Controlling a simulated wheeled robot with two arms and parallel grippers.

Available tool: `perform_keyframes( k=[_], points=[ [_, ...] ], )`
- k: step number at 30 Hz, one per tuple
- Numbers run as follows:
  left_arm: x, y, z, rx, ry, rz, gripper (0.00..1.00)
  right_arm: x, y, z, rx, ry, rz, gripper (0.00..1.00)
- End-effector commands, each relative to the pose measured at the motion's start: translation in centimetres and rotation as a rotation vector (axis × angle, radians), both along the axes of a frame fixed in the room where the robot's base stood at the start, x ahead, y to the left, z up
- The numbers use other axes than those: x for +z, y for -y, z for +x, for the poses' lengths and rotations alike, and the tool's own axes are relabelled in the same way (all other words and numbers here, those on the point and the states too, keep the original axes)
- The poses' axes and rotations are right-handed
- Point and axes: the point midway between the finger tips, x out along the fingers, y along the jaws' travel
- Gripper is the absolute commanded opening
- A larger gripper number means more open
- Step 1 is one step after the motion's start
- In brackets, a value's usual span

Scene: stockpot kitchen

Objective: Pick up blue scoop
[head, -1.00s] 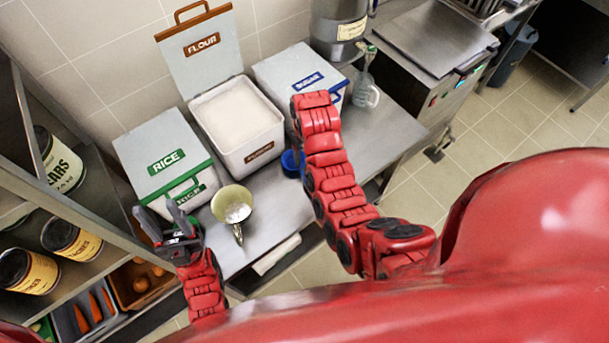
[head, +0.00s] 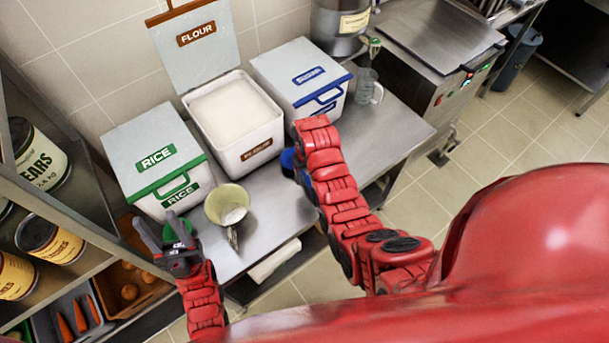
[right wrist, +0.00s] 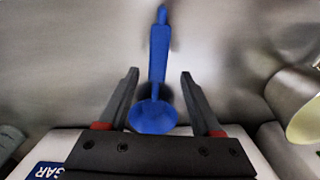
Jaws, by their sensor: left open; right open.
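The blue scoop (right wrist: 158,60) lies on the steel counter in the right wrist view. Its round bowl is near my right gripper and its handle points away. My right gripper (right wrist: 160,74) is open, with one finger on each side of the scoop and visible gaps between. In the head view only part of the blue scoop (head: 288,160) shows, beside my red right arm, which hides the rest and the right gripper. My left gripper (head: 160,232) is open at the counter's left end, near the rice bin.
The rice bin (head: 150,150), open flour bin (head: 240,137) and sugar bin (head: 290,75) stand along the wall. A green thing (head: 178,226) shows behind my left gripper. A shelf with cans (head: 50,240) borders the left.

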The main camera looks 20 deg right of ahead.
Motion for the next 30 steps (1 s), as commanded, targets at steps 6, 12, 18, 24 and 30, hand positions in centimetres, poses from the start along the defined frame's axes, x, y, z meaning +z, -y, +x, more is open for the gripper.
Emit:
perform_keyframes(
  k=[6,12,18,24,30],
  points=[
    [2.3,0.0,0.0,0.000,0.000,0.000,0.50,-1.7,0.3,0.0,-0.001,-0.005,0.001,0.66],
    [2.8,0.0,0.0,0.000,0.000,0.000,0.50,-3.5,0.3,0.2,0.000,-0.003,0.000,0.66],
    [2.9,0.0,0.0,0.000,0.000,0.000,0.50,-4.2,0.3,0.2,0.000,0.002,0.000,0.66],
    [2.9,0.0,0.0,0.000,0.000,0.000,0.50,-4.3,0.3,0.2,0.000,0.002,0.000,0.66],
    [2.9,0.0,0.0,0.000,0.000,0.000,0.50,-4.3,0.3,0.2,0.000,0.001,0.000,0.30]
  ],
)
